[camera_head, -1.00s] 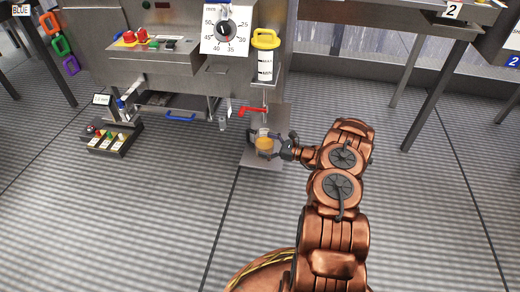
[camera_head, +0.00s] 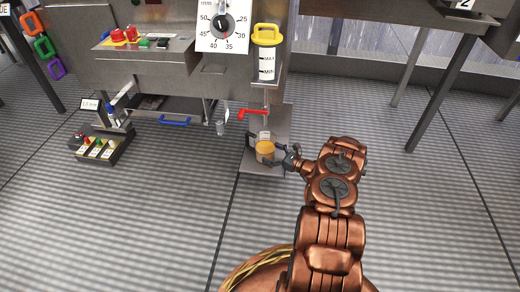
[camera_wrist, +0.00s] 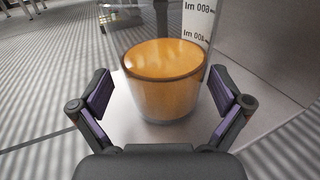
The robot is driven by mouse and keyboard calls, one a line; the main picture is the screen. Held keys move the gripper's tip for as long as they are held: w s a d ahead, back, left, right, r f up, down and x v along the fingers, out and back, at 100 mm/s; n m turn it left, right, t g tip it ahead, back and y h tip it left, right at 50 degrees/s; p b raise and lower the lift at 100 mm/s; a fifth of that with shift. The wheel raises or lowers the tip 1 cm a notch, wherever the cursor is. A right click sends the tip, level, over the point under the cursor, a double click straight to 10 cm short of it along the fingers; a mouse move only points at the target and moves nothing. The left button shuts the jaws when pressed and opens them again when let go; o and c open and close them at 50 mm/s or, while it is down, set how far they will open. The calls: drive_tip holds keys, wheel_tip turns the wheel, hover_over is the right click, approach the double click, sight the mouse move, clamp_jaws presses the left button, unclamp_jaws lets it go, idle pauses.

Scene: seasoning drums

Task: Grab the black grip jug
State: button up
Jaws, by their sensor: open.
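The jug (camera_head: 264,151), clear with an amber-orange fill, stands upright on a grey metal plate (camera_head: 262,170) below a red-handled tap. In the wrist view the jug (camera_wrist: 165,85) is large and central, with a dark rim line around the amber surface and a tall clear wall marked in ml behind it. A dark curved part shows at its left in the head view; I cannot tell whether it is the black grip. My gripper (camera_wrist: 163,98) is open, one finger on each side of the jug, with gaps visible. It also shows in the head view (camera_head: 278,155).
The red tap lever (camera_head: 255,113) is just above the jug. A yellow-capped cylinder (camera_head: 267,55) and a dial (camera_head: 222,25) are on the machine behind. A small button box (camera_head: 97,146) sits on the floor at left. Floor in front is clear.

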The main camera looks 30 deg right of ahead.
drive_tip(key=b+x, duration=0.1)
drive_tip(key=x, duration=0.1)
drive_tip(key=b+x, duration=0.1)
drive_tip(key=x, duration=0.1)
drive_tip(key=shift+w+d+f+b, duration=0.1)
drive_tip(key=shift+w+f+b, duration=0.1)
drive_tip(key=shift+f+b, duration=0.15)
drive_tip(key=shift+w+r, duration=0.15)
drive_tip(key=shift+w, duration=0.3)
drive_tip(key=shift+c, duration=0.3)
drive_tip(key=c, duration=1.5)
drive_tip(key=shift+r, duration=0.2)
